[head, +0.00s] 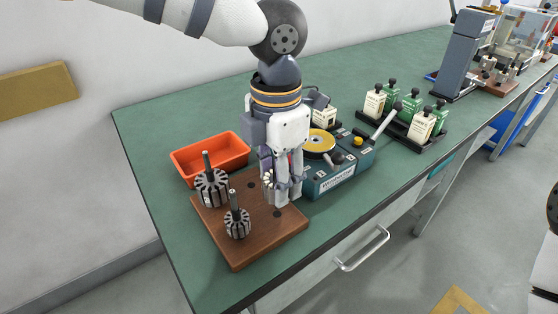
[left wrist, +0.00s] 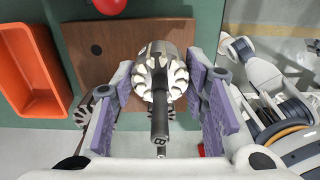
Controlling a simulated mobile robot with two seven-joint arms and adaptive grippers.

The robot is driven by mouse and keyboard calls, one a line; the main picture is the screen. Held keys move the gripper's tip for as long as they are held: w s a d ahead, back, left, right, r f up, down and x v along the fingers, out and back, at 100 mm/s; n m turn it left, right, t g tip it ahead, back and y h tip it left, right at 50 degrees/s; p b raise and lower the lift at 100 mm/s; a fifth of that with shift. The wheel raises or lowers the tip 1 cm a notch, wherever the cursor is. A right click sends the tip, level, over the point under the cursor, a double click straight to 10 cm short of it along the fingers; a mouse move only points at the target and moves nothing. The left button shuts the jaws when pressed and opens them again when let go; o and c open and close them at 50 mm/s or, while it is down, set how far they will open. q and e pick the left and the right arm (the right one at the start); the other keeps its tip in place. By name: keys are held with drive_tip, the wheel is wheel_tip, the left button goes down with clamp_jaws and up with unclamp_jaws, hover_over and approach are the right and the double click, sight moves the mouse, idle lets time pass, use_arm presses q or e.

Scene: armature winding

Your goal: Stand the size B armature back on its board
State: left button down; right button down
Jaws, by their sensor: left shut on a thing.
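The size B armature (left wrist: 150,62) is between the purple-padded fingers of my left gripper (left wrist: 160,95) in the left wrist view. Its shaft points toward the camera, and a "B" shows on the shaft's end. In the head view the left gripper (head: 280,200) points down over the right side of the brown board (head: 262,247). The fingers hide most of the held armature there. Its lower end is hidden, so I cannot tell whether it touches the board. Two other armatures stand upright on the board, a larger one (head: 211,187) at left and a smaller one (head: 237,224) in front.
An orange bin (head: 222,150) lies behind the board. A teal winding machine (head: 340,177) with a yellow disc stands close to the gripper's right. A black tray (head: 432,139) of several bottles is farther right. The green bench (head: 178,207) is bare left of the board.

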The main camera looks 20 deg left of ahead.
use_arm(q)
drive_tip(key=shift+f, duration=0.2)
use_arm(e)
drive_tip(key=shift+s+f, duration=0.1)
drive_tip(key=shift+s, duration=0.05)
use_arm(q)
drive_tip(key=shift+s+f, duration=0.1)
drive_tip(key=shift+f, duration=1.3)
drive_tip(key=c, duration=0.9)
unclamp_jaws()
use_arm(e)
drive_tip(key=shift+s, duration=0.1)
use_arm(q)
drive_tip(key=shift+o, duration=0.2)
drive_tip(key=shift+r+p, duration=0.45)
drive_tip(key=shift+r, duration=1.85)
use_arm(e)
drive_tip(key=shift+w+r+t, duration=0.3)
drive_tip(key=shift+w+r, duration=0.45)
drive_tip(key=shift+w, duration=0.2)
